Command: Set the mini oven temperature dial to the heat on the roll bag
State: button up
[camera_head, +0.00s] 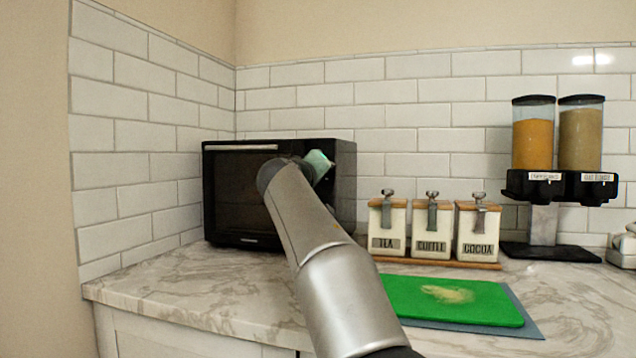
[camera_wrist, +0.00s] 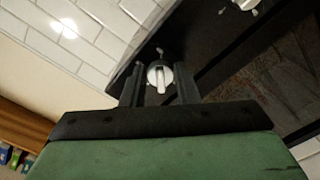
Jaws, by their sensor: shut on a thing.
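The black mini oven (camera_head: 235,190) stands in the corner of the counter, its dark door facing me. My gripper (camera_wrist: 160,88) is at the oven's control panel, on the right side of the front. In the wrist view its two dark fingers are shut on a round white dial (camera_wrist: 158,73) with a pale pointer bar. Another light knob (camera_wrist: 246,3) shows at the top edge of the wrist view. In the head view my arm hides the panel and the dials. The dial markings cannot be read. No roll bag can be made out in either view.
Tea, coffee and cocoa canisters (camera_head: 432,228) stand right of the oven. A green cutting board (camera_head: 450,300) lies in front of them on a blue-grey one. Two dispensers (camera_head: 558,135) stand at the far right. The counter (camera_head: 200,290) before the oven is clear.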

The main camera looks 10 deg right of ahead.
jog(key=shift+m+b, duration=0.3)
jog(key=shift+m, duration=0.3)
jog(key=o, duration=1)
jog(key=shift+c, duration=0.2)
jog(key=b+v, duration=0.2)
jog(key=v, duration=1.5)
jog(key=shift+s+b, duration=0.2)
jog(key=shift+b, duration=0.1)
jog(key=shift+a+f, duration=0.1)
